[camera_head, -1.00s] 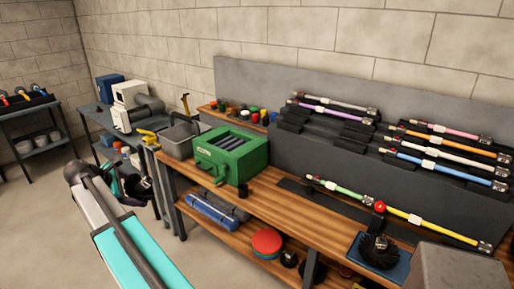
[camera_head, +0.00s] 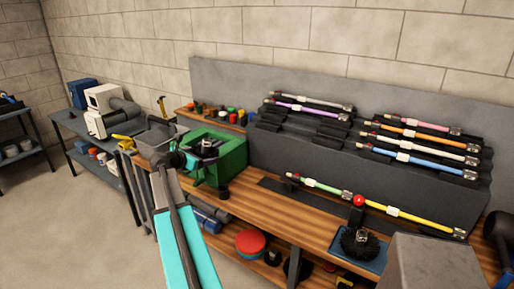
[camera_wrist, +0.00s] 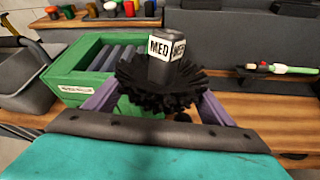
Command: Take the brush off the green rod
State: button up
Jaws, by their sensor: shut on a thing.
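My gripper (camera_head: 203,152) is in front of and over the green box (camera_head: 236,160). In the wrist view its two purple fingers (camera_wrist: 155,98) are shut on a black bristled brush (camera_wrist: 140,85). The brush has a dark hub with a white MED label and stands roughly upright between the fingers. The green rod (camera_head: 328,188) lies on the bench to the right, apart from my gripper, its left end bare. Its tip also shows in the wrist view (camera_wrist: 294,70).
A yellow rod (camera_head: 425,222) continues right of the green one, by a red ball (camera_head: 358,200). A grey bin (camera_wrist: 22,80) stands left of the green box. Several coloured rods rest on the back rack.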

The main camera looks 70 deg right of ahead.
jog(key=s+d+h, duration=0.1)
jog(key=s+d, duration=0.6)
jog(key=s, duration=0.2)
jog(key=s+d+n+g+h, duration=0.1)
jog(key=s+d, duration=0.5)
jog(key=s, duration=0.4)
jog(key=shift+d+r+h, duration=0.3)
jog(key=shift+d, duration=0.05)
